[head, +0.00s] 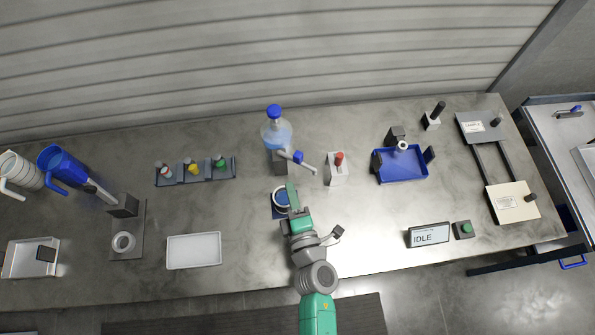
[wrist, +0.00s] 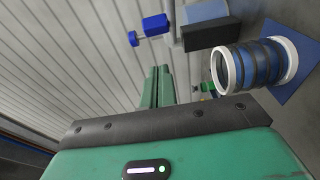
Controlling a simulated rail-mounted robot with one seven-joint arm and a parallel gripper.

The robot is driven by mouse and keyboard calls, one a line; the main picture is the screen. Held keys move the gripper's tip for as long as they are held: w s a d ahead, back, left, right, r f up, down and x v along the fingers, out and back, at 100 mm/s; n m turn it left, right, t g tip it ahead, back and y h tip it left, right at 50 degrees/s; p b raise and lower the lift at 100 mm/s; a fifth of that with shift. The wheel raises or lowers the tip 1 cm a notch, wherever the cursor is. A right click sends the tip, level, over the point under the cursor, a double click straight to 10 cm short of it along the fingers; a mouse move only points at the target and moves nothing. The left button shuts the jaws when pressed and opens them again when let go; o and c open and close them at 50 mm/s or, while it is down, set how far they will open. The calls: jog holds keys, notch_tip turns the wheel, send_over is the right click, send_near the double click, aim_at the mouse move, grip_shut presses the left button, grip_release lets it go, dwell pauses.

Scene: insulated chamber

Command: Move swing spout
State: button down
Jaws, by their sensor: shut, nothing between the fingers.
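The swing spout (head: 307,166) is a pale tube with a blue part, reaching right from a dark block below a clear blue bottle (head: 277,133) with a blue cap. In the wrist view a blue knob (wrist: 155,25) on a thin rod appears beside a dark block (wrist: 212,33), at upper left of it. My gripper (head: 291,187) is shut and empty, just in front of the dark block and below the spout, apart from it as far as I can see. Its closed green fingers also show in the wrist view (wrist: 158,86).
A red-topped post (head: 338,168) stands right of the spout. A white tray (head: 194,251) lies left. Bench between is mostly clear.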

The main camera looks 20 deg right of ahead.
aim_at(294, 159)
jog(key=w+d, duration=0.2)
jog(key=w, duration=0.1)
jog(key=w+d, duration=0.1)
jog(key=shift+w, duration=0.4)
jog(key=shift+r+p, duration=0.1)
jog(key=shift+p, duration=0.25)
